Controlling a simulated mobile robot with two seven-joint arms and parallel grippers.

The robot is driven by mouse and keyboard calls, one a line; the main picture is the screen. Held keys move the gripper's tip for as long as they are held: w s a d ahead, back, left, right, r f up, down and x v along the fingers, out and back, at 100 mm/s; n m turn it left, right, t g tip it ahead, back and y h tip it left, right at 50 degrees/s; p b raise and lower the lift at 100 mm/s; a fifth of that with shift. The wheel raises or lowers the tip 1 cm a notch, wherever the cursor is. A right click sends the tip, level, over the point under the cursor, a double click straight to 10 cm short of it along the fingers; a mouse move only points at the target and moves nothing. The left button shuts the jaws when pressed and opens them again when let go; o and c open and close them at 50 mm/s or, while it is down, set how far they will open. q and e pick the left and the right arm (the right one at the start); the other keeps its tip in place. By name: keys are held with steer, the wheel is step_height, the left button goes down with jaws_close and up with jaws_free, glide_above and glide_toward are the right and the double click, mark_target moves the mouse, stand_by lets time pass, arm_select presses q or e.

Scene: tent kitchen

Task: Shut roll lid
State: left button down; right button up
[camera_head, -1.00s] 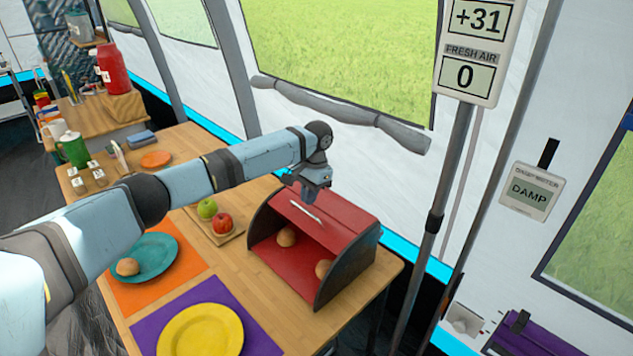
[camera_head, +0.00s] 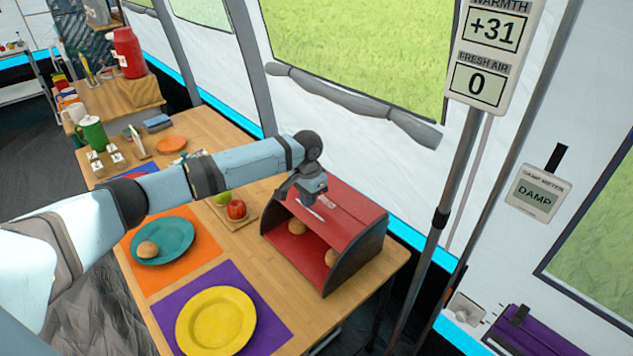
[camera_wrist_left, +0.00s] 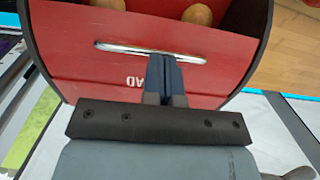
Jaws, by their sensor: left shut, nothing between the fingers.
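The bread box (camera_head: 374,243) stands at the right end of the wooden table, with dark sides and a red roll lid (camera_head: 350,215). The lid is partly open. Bread rolls (camera_head: 297,226) show inside through the front gap. A pale metal handle (camera_wrist_left: 115,47) runs across the lid, with part of some lettering beside it. My left gripper (camera_wrist_left: 164,60) is shut and empty, its fingertips at the handle and over the lid's outer face. I cannot tell whether they touch. In the head view my left gripper (camera_head: 309,201) is above the lid. My right gripper is not in view.
A board with a red apple (camera_head: 236,209) and a green one is left of the box. A teal plate (camera_head: 178,247) with a roll and a yellow plate (camera_head: 216,318) lie nearer. A meter pole (camera_head: 447,190) stands to the right. Bare table lies before the box.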

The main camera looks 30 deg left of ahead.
arm_select(q)
steer(key=s+a+f+t+h, duration=0.1)
steer(key=s+f+t, duration=0.2)
steer(key=s+a+f+t+h, duration=0.1)
steer(key=s+f+t, duration=0.1)
steer(key=s+f, duration=0.2)
steer(key=s+a+f+t+h+p, duration=0.1)
steer(key=s+a+f+t, duration=0.1)
steer(key=s+f+t, duration=0.1)
steer(key=shift+s+f+t, duration=0.3)
steer(key=shift+s+f, duration=0.25)
steer(key=shift+s, duration=0.15)
steer(key=shift+s+a+f, duration=0.1)
steer(key=shift+s+f, duration=0.1)
steer(key=shift+f, duration=0.35)
steer(key=shift+s+f, duration=0.15)
steer(key=shift+f, duration=0.4)
steer(key=w+r+p+v, duration=0.1)
steer(key=p+v, duration=0.3)
steer(key=v, duration=0.8)
steer(key=shift+s+r, duration=0.15)
steer(key=shift+r, duration=0.25)
